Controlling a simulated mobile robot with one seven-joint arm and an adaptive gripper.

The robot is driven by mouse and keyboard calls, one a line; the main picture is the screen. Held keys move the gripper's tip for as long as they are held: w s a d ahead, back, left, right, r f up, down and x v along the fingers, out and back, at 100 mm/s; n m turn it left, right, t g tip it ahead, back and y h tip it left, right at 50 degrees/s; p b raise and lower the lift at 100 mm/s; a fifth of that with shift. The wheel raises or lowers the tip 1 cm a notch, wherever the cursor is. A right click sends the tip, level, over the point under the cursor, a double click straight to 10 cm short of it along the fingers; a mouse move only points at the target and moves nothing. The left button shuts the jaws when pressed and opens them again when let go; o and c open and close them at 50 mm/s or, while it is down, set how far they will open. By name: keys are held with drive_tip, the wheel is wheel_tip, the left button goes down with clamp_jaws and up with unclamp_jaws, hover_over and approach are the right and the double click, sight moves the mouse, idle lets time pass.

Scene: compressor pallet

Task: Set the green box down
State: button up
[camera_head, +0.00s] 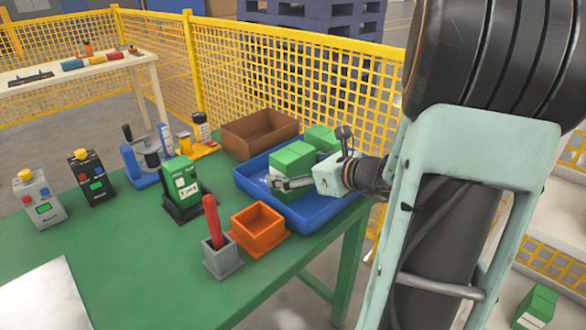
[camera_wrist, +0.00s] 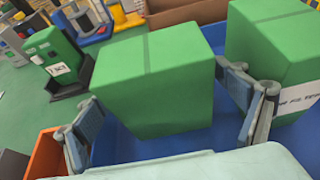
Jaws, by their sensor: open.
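A green box (camera_head: 293,157) stands in the blue tray (camera_head: 327,207) on the green table, and it also shows in the wrist view (camera_wrist: 155,85). My gripper (camera_head: 292,184) is open, with one finger on either side of this box in the wrist view (camera_wrist: 165,118). Small gaps seem to show beside the box, but contact low down is hidden. A second green box (camera_head: 322,137) with a white label stands beside it in the tray, close to my right finger in the wrist view (camera_wrist: 275,45).
An orange bin (camera_head: 258,222) and a grey holder with a red handle (camera_head: 212,222) stand left of the tray. A brown box (camera_head: 260,135) is behind it. A green device (camera_head: 182,185) stands further left. Another green box (camera_head: 537,307) lies at lower right. The front table area is mostly clear.

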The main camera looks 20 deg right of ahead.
drive_tip(key=shift+s+d+r, duration=0.15)
drive_tip(key=shift+s+r, duration=0.05)
drive_tip(key=shift+r, duration=0.15)
drive_tip(key=p+v, duration=0.3)
drive_tip(key=v, duration=0.8)
drive_tip(key=shift+s, duration=0.25)
